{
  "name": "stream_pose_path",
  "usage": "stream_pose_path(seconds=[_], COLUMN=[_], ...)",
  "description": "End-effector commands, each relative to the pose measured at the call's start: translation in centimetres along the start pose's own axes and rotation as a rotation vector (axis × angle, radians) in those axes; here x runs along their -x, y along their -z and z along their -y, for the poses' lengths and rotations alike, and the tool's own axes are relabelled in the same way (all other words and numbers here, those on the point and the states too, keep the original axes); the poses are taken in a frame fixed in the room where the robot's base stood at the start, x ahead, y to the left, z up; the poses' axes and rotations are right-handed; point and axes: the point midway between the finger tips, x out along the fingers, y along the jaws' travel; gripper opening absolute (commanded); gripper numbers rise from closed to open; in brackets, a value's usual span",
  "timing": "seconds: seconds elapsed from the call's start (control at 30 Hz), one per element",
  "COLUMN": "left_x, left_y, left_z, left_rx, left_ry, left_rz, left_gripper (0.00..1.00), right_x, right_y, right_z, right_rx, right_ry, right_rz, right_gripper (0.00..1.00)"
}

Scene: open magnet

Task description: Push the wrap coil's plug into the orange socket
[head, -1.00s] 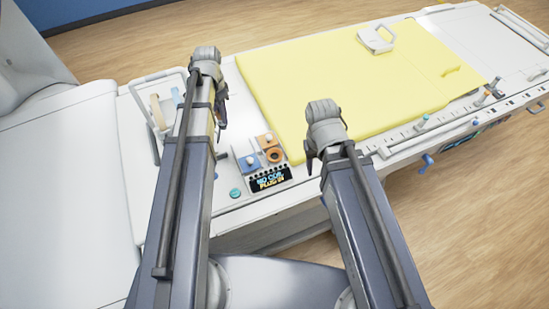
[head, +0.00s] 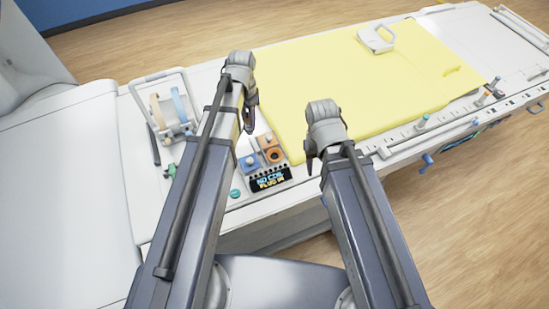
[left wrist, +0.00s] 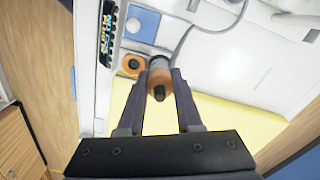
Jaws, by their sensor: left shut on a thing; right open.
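In the left wrist view, my left gripper (head: 249,120) is shut on an orange and grey plug (left wrist: 159,79), with a grey cable (left wrist: 186,38) running up behind it. The orange socket (left wrist: 131,65), with a dark round hole, is just left of the plug in that view, and the plug looks apart from it. In the head view the orange socket (head: 275,155) sits on the panel, below and right of my left gripper. The held plug is not clear there. My right gripper (head: 316,160) is open and empty, right of the panel.
A blue socket (head: 249,163) with a pale knob and a display (head: 271,181) sit beside the orange socket. A white rack (head: 160,87) holding rings stands left of my left arm. A yellow mat (head: 330,85) covers the table behind, with a white handled piece (head: 376,40) on it.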

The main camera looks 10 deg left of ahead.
Motion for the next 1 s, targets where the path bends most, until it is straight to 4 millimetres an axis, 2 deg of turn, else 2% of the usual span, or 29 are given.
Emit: stream_pose_path(seconds=[0.8, 1.0], left_x=[0.0, 0.0], left_y=[4.1, 4.5], left_z=[-6.7, -7.4], left_rx=[-0.002, 0.0], left_ry=[0.0, 0.0], left_rz=[0.0, 0.0], left_gripper=[0.0, 0.0], right_x=[0.0, 0.0], right_y=[0.0, 0.0], right_z=[0.0, 0.0], right_rx=[0.0, 0.0], right_ry=[0.0, 0.0], right_rz=[0.0, 0.0], right_gripper=[0.5, 0.5])
